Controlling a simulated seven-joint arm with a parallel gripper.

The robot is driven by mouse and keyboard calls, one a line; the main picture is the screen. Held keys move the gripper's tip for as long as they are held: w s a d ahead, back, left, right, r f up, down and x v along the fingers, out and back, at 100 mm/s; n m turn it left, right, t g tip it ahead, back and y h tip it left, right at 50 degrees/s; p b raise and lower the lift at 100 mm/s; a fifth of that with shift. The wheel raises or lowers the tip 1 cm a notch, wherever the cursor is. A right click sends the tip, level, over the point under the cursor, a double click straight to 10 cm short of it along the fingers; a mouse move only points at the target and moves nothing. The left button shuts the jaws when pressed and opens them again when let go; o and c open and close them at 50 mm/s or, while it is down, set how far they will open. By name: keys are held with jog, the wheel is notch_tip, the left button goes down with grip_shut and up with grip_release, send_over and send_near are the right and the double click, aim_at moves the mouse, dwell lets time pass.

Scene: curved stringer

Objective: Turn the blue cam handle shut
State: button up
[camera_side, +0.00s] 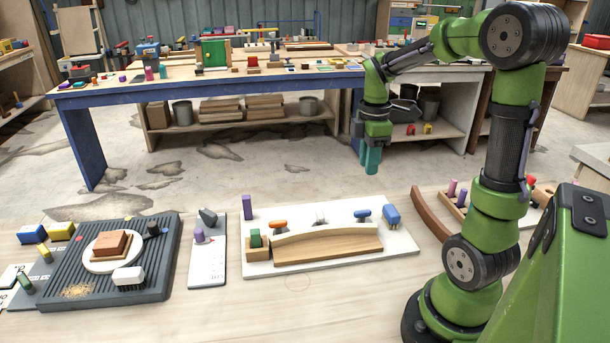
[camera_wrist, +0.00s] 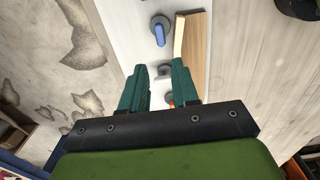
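The blue cam handle (camera_side: 362,214) sits on a grey round base near the right end of the white board (camera_side: 400,243). In the wrist view the blue handle (camera_wrist: 160,35) lies ahead of the fingertips, roughly lengthwise to the board. A white cam handle (camera_side: 320,216) and an orange one (camera_side: 279,226) stand in the same row. The orange one (camera_wrist: 171,99) is partly hidden by a finger in the wrist view. A cream curved strip (camera_side: 310,234) runs along a brown wooden piece (camera_side: 330,249) in front. My gripper (camera_side: 370,163) (camera_wrist: 160,68) is open and empty, pointing down above and behind the board.
A blue block (camera_side: 391,215) stands right of the blue handle. A purple peg (camera_side: 247,207) and a green block (camera_side: 256,238) are at the board's left end. A curved brown piece (camera_side: 431,214) lies to the right. The bench front is clear.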

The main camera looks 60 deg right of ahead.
aim_at(363, 210)
notch_tip(363, 210, down, 14)
jog(key=shift+r, duration=0.2)
jog(key=shift+c, duration=0.2)
grip_shut()
